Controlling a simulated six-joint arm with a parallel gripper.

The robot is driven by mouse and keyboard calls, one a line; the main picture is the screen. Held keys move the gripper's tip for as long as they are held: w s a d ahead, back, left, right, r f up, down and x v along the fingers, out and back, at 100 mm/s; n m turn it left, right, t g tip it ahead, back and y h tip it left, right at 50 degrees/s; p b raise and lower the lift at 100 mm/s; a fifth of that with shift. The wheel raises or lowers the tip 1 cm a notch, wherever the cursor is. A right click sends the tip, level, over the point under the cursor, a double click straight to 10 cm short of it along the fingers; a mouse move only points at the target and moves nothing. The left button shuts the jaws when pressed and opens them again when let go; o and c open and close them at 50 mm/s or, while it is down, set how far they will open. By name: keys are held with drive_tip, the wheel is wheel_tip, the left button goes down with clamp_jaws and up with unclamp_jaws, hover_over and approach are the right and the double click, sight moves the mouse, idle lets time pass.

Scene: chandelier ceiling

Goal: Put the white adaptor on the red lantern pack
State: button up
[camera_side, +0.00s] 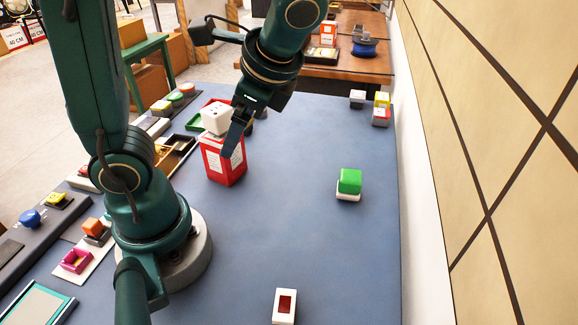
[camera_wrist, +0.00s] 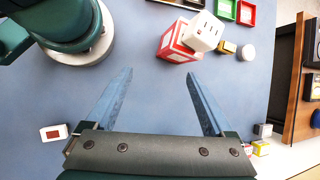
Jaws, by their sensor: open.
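The white adaptor (camera_side: 215,117), a cube with dark socket holes, rests on top of the red lantern pack (camera_side: 226,168), a red box with white label panels. In the wrist view the adaptor (camera_wrist: 206,32) and the pack (camera_wrist: 173,43) show at the upper right, beyond my right fingertip. My gripper (camera_side: 232,142) is beside the pack and adaptor, in front of part of them in the side view. In the wrist view my gripper (camera_wrist: 160,74) has its fingers wide apart with only bare table between them.
A green block on a white base (camera_side: 348,184) stands to the right. A white box with a red window (camera_side: 284,305) is at the near edge. Small blocks (camera_side: 381,108) sit at the far right, trays (camera_side: 172,155) at the left. The mid-table is clear.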

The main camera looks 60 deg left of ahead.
drive_tip(key=d+n+t+h, duration=0.5)
drive_tip(key=d+n+t, duration=0.1)
drive_tip(key=n+t, duration=0.1)
drive_tip(key=shift+s+d+n+t+h, duration=0.3)
drive_tip(key=shift+n+h, duration=0.1)
drive_tip(key=shift+n, duration=0.4)
